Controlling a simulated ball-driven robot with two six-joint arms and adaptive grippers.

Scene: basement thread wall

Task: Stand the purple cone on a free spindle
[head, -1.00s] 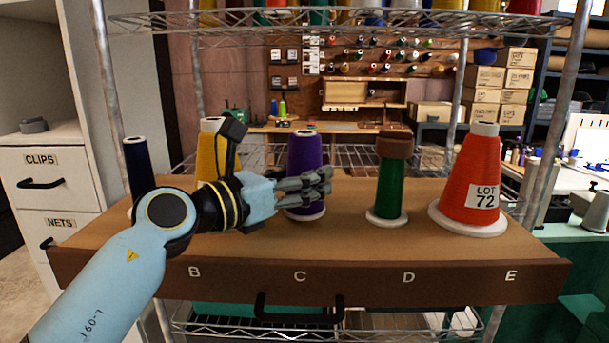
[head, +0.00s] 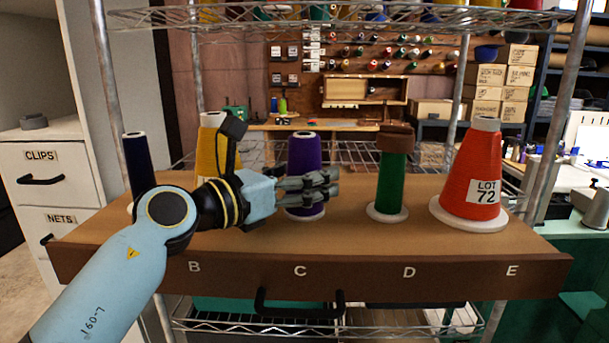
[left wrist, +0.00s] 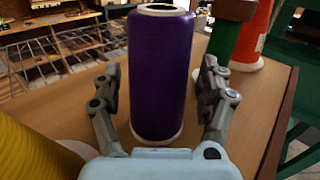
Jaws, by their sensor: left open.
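The purple cone (head: 305,152) stands upright on the wooden shelf board (head: 345,230) above the letter C, on a pale round base. It also shows in the left wrist view (left wrist: 160,75). My left gripper (head: 315,188) is open and reaches in from the left at the cone's lower part. In the left wrist view its fingers (left wrist: 160,100) are spread to either side of the cone, with a visible gap on each side. The fingers hide part of the cone in the head view. No bare spindle is clearly visible. My right gripper is not in view.
A yellow cone (head: 209,150) stands behind my left wrist, and a dark blue one (head: 138,165) is further left. A green cone with a brown piece on top (head: 391,180) stands at D. A large red cone labelled LOT 72 (head: 472,165) is at E.

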